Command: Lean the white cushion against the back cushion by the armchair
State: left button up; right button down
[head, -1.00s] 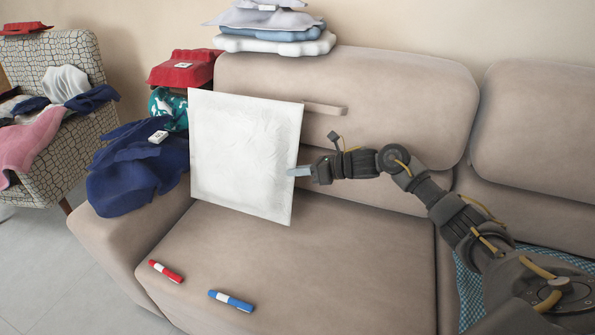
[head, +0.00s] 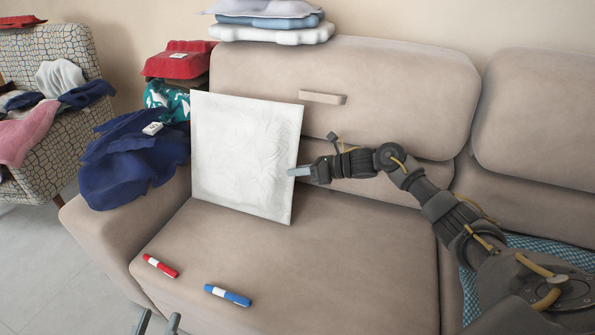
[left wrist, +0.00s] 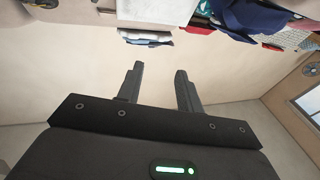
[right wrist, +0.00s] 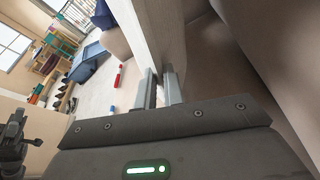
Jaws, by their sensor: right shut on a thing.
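The white cushion (head: 245,155) stands nearly upright on the left seat of the beige sofa, close to the armrest and in front of the left back cushion (head: 400,95). My right gripper (head: 297,172) is shut on the cushion's right edge; the cushion also shows in the right wrist view (right wrist: 150,35) between and above the fingers. Whether the cushion touches the back cushion is hidden behind it. My left gripper (head: 157,322) shows at the bottom edge of the head view. In the left wrist view its fingers (left wrist: 158,85) are apart with nothing between them.
A red marker (head: 160,266) and a blue marker (head: 228,296) lie on the seat. Dark blue clothing (head: 130,160) covers the left armrest, near a red folded item (head: 178,60). Folded laundry (head: 270,22) sits atop the backrest. A patterned armchair (head: 60,135) stands far left.

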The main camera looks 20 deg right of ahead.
pick_arm(q)
jog(key=shift+s+a+r+t+h+b, duration=0.2)
jog(key=shift+a+r+t+h+b, duration=0.2)
jog(key=shift+r+t, duration=0.5)
jog(key=shift+s+a+r+t+h+b, duration=0.2)
jog(key=shift+r+t+h+b, duration=0.25)
jog(key=shift+r+t, duration=0.4)
jog(key=shift+s+a+r+t+h+b, duration=0.15)
jog(key=shift+a+r+t+h+b, duration=0.3)
jog(key=shift+r+t, duration=0.4)
pick_arm(e)
jog(key=shift+w+d+f, duration=0.5)
jog(key=shift+d+f, duration=0.05)
jog(key=shift+f, duration=0.1)
pick_arm(q)
jog(key=shift+r, duration=0.1)
pick_arm(e)
jog(key=c, duration=1.5)
grip_release()
jog(key=shift+o, duration=0.3)
jog(key=shift+f, duration=0.1)
